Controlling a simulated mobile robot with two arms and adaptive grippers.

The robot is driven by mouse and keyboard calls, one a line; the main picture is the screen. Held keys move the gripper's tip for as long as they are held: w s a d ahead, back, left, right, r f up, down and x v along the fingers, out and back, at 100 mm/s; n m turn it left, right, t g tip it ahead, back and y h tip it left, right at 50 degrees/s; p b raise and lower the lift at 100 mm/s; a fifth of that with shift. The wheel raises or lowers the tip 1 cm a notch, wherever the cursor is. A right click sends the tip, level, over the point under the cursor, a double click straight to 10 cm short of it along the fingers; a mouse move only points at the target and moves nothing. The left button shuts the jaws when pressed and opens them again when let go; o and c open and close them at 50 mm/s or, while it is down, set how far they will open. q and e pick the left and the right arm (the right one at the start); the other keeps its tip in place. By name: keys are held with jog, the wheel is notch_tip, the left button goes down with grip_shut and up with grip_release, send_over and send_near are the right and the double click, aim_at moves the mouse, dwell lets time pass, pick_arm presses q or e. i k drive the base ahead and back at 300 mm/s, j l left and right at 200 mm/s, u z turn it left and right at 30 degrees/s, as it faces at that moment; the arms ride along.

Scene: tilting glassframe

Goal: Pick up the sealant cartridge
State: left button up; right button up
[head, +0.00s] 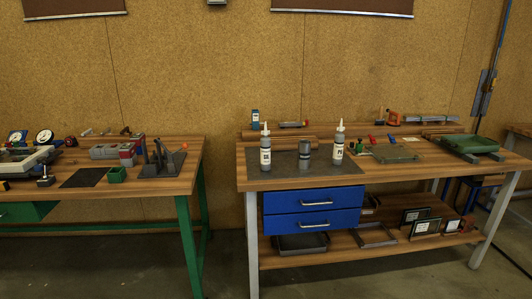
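Two grey bottle-like containers with pale pointed nozzles and white labels stand upright on the right workbench. Either could be the sealant cartridge; the labels are too small to read. A shorter grey can (305,156) stands between them. Neither of my grippers is in view.
The right workbench (400,172) has a dark mat (285,172), blue drawers (312,200) and a lower shelf with trays and frames. A green case (468,144) lies at its right. The left workbench (170,187) holds tools. A floor gap (222,255) separates the benches.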

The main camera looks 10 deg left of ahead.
aim_at(265, 142)
jog(key=i+j+z, duration=0.1)
jog(key=i+j, duration=0.35)
jog(key=j, duration=0.25)
jog(key=i+j+z, duration=0.15)
jog(key=j, duration=0.25)
jog(key=i+j, duration=0.3)
jog(key=i+j+z, duration=0.15)
jog(key=j, duration=0.3)
jog(key=i, duration=0.05)
